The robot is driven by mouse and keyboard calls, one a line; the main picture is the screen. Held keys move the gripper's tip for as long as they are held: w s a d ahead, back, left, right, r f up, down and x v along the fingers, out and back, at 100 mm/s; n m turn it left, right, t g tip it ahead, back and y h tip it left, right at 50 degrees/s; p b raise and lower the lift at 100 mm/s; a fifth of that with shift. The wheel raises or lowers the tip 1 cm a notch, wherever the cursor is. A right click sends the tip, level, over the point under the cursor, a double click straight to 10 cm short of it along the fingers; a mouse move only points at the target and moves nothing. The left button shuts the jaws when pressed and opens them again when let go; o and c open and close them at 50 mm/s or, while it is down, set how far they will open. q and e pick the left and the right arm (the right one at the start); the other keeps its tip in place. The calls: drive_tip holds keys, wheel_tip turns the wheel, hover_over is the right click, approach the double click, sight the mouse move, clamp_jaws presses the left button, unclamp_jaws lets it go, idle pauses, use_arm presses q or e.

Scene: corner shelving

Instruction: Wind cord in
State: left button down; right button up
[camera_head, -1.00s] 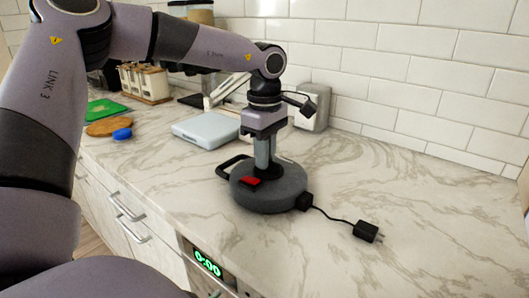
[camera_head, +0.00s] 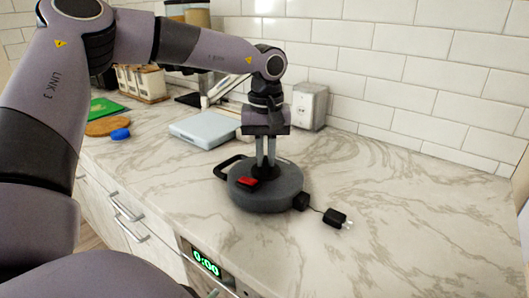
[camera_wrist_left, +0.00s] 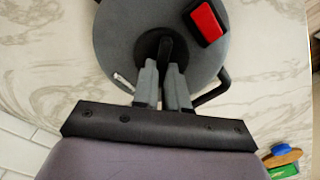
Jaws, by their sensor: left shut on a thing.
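A round grey cord reel (camera_head: 268,190) lies flat on the marble counter, with a black handle at its left and a red button (camera_head: 247,182) on top. My left gripper (camera_head: 265,162) points down over the reel's centre. In the left wrist view its fingers (camera_wrist_left: 163,82) are shut on a small black crank knob (camera_wrist_left: 165,50) at the hub; the red button (camera_wrist_left: 206,22) shows beside it. My right gripper is not in view.
A pale blue flat scale (camera_head: 204,128) lies behind the reel to the left. A metal box (camera_head: 309,106) stands by the tiled wall. A blue object (camera_head: 120,134), a round wooden board (camera_head: 105,126) and a green board (camera_head: 101,108) lie far left. The right counter is clear.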

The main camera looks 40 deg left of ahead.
use_arm(q)
drive_tip(key=m, duration=0.3)
drive_tip(key=shift+w+d+m, duration=0.1)
drive_tip(key=shift+d+m, duration=0.05)
drive_tip(key=shift+m, duration=0.15)
drive_tip(key=shift+d+m+p, duration=0.1)
drive_tip(key=shift+m+p, duration=0.2)
drive_tip(key=shift+m, duration=1.6)
drive_tip(key=c, duration=1.2)
unclamp_jaws()
drive_tip(key=shift+o, duration=0.2)
wheel_tip(320, 180, up, 7)
